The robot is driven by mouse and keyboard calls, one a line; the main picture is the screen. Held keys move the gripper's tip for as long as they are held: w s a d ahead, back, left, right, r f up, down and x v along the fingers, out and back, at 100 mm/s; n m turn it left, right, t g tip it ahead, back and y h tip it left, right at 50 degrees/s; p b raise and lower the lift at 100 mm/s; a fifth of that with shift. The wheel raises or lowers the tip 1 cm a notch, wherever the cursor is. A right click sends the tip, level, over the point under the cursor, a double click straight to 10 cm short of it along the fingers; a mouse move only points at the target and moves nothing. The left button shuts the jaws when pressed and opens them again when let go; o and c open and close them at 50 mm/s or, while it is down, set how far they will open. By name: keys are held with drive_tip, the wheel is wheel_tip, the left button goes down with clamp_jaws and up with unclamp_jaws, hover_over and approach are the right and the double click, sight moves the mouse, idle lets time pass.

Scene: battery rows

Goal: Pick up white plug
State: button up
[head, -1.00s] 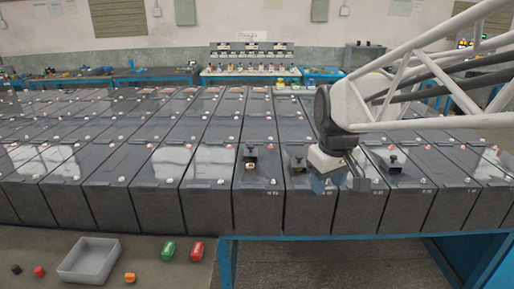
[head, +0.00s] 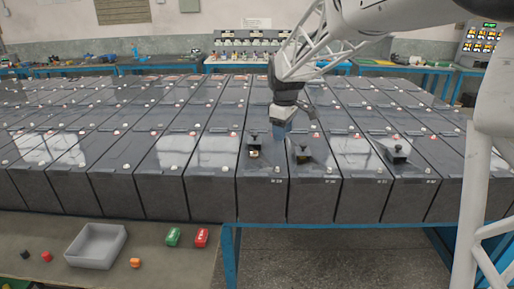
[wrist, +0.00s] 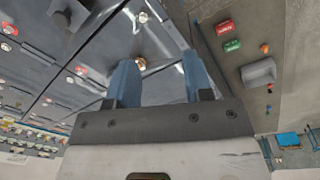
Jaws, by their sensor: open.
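Small white plugs sit on the dark battery tops, one near the front edge of most batteries; one white plug (head: 278,168) is on the battery in front of my gripper. My gripper (head: 283,128) has blue fingers and hangs above the battery rows, open, with nothing seen between the fingers. In the wrist view, my gripper (wrist: 160,62) shows its two fingers apart. Another white plug (wrist: 70,79) is left of the fingers. Which plug is meant cannot be told.
A grey tray (head: 97,246), a green block (head: 173,237), a red block (head: 201,237) and an orange piece (head: 135,263) lie on the front table. Red plugs also dot the batteries.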

sight(254, 156)
drive_tip(key=w+a+f+n, duration=0.1)
drive_tip(key=w+a+f, duration=0.2)
drive_tip(key=w, duration=0.2)
drive_tip(key=w+a+f+n, duration=0.2)
drive_tip(key=w+a+f, duration=0.1)
drive_tip(key=w, duration=0.2)
drive_tip(key=w+a+f+n, duration=0.2)
drive_tip(key=w+a+f, duration=0.1)
drive_tip(key=w, duration=0.2)
drive_tip(key=shift+w+a+f+g, duration=0.1)
drive_tip(key=shift+w+a+g, duration=0.2)
drive_tip(key=shift+a+g, duration=0.1)
drive_tip(key=shift+f, duration=0.15)
drive_tip(key=shift+f, duration=1.2)
drive_tip(key=shift+f, duration=0.1)
drive_tip(key=shift+a+f, duration=0.15)
drive_tip(key=shift+f, duration=2.35)
clamp_jaws()
